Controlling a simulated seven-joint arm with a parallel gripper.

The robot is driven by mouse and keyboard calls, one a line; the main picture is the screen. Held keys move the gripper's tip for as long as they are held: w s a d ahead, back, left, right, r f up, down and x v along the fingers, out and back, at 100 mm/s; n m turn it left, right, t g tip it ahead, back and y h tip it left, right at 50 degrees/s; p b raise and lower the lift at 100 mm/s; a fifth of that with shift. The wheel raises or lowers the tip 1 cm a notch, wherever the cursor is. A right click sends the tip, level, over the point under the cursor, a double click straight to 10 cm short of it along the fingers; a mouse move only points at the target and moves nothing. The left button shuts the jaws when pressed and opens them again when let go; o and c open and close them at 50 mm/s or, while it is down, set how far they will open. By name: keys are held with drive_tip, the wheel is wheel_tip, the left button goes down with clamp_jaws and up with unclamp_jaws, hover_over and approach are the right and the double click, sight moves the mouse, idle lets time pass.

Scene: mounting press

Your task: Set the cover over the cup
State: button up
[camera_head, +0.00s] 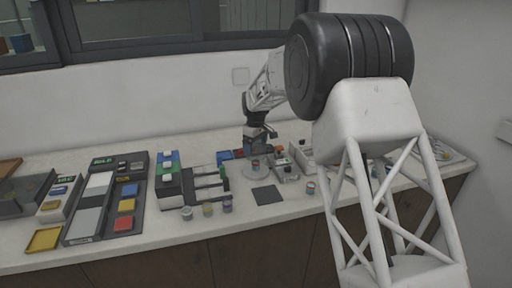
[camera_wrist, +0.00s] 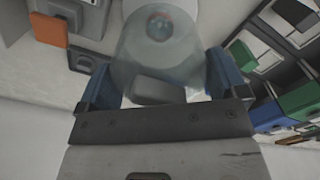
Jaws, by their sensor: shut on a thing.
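My gripper (camera_wrist: 163,85) has blue fingers on both sides of a clear, greyish cover (camera_wrist: 150,60) in the wrist view and is shut on it. The cover widens away from the gripper. Through it I see a small round cup with a reddish rim (camera_wrist: 159,27). In the head view my gripper (camera_head: 257,147) is just above the cup (camera_head: 256,164), which stands on a pale round base (camera_head: 262,174). The cover is hard to make out there. I cannot tell whether its lower rim touches the base.
A dark square mat (camera_head: 267,195) lies in front of the base. Several small jars (camera_head: 207,210) stand near the counter's front edge, left of the mat. A rack with grey bars (camera_head: 208,182) is left of the base, and grey devices (camera_head: 287,172) are close on its right.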

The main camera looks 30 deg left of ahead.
sight(256, 158)
drive_tip(key=shift+f, duration=0.1)
idle(0.3)
drive_tip(key=shift+f, duration=3.1)
drive_tip(key=shift+f, duration=0.15)
idle(0.8)
drive_tip(key=o, duration=0.6)
drive_tip(key=shift+o, duration=0.2)
drive_tip(key=shift+r, duration=3.45)
